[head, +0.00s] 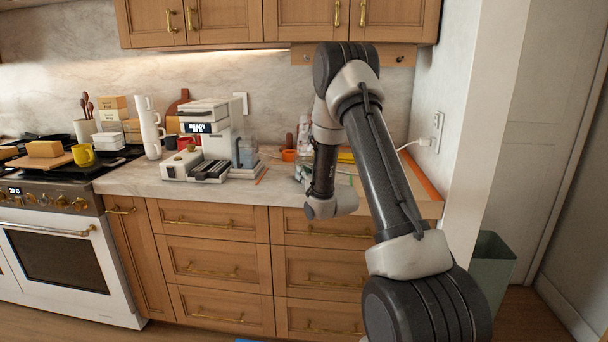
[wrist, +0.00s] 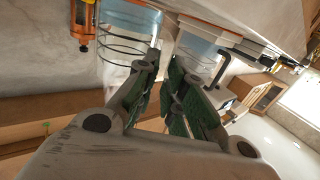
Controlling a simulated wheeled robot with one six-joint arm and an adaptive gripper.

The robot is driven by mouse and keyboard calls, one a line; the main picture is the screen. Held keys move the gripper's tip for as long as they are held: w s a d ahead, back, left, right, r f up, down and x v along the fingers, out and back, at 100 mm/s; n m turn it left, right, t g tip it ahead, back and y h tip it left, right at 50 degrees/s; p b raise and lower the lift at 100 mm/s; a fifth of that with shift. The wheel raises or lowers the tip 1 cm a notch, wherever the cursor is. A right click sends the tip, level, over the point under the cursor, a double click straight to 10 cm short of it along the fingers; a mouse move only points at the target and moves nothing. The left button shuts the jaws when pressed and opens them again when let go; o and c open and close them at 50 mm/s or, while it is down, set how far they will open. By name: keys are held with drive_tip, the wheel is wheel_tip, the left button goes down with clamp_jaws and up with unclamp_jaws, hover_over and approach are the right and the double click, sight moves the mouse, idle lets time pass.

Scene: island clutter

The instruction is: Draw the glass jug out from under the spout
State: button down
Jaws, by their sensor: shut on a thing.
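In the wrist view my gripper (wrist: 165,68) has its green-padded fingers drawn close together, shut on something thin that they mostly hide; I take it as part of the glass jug. A clear, bluish glass vessel (wrist: 200,48), which looks like the jug, is just beyond the right finger, with a dark bent bar beside it. In the head view a clear bluish vessel (head: 247,152) stands on a pale base beside the white coffee machine (head: 212,120). I cannot make out the spout clearly.
Another clear vessel with dark rings (wrist: 126,30) and an orange object (wrist: 82,22) are close by in the wrist view.

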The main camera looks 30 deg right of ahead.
drive_tip(key=shift+f, duration=0.35)
idle(0.5)
drive_tip(key=c, duration=1.4)
unclamp_jaws()
drive_tip(key=shift+c, duration=0.2)
drive_tip(key=s, duration=1.2)
drive_tip(key=shift+f, duration=0.1)
